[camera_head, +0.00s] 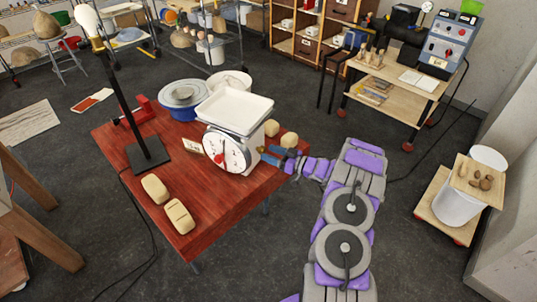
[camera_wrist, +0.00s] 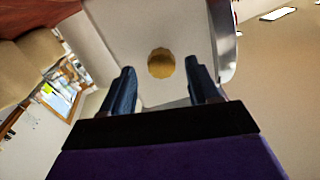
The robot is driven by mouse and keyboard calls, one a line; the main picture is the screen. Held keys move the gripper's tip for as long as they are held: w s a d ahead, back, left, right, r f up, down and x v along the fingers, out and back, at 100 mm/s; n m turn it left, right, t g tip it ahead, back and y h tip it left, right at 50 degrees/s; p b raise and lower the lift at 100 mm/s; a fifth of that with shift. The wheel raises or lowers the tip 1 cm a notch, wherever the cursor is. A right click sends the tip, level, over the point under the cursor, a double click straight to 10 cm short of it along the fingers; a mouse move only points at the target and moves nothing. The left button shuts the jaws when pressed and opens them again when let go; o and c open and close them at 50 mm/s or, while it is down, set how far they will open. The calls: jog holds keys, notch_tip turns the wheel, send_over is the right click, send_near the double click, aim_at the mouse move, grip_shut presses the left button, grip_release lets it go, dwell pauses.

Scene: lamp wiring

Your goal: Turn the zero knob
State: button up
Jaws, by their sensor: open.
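A white kitchen scale (camera_head: 236,118) with a round dial face (camera_head: 224,150) and a flat top tray (camera_head: 235,109) stands on the red wooden table. My gripper (camera_head: 270,157) is at the right side of the scale. In the wrist view the zero knob (camera_wrist: 161,63) is a round brass-coloured knob on the scale's pale side wall (camera_wrist: 142,30). My gripper (camera_wrist: 163,88) is open, with its two dark blue fingers on either side of the knob in the picture. The knob lies a little beyond the fingertips, and I cannot tell whether they touch it.
Two tan lumps (camera_head: 289,140) sit behind my gripper.

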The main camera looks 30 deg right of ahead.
jog(key=shift+x, duration=0.8)
jog(key=shift+c, duration=0.2)
jog(key=shift+r, duration=0.1)
jog(key=c, duration=1)
jog(key=shift+n, duration=0.3)
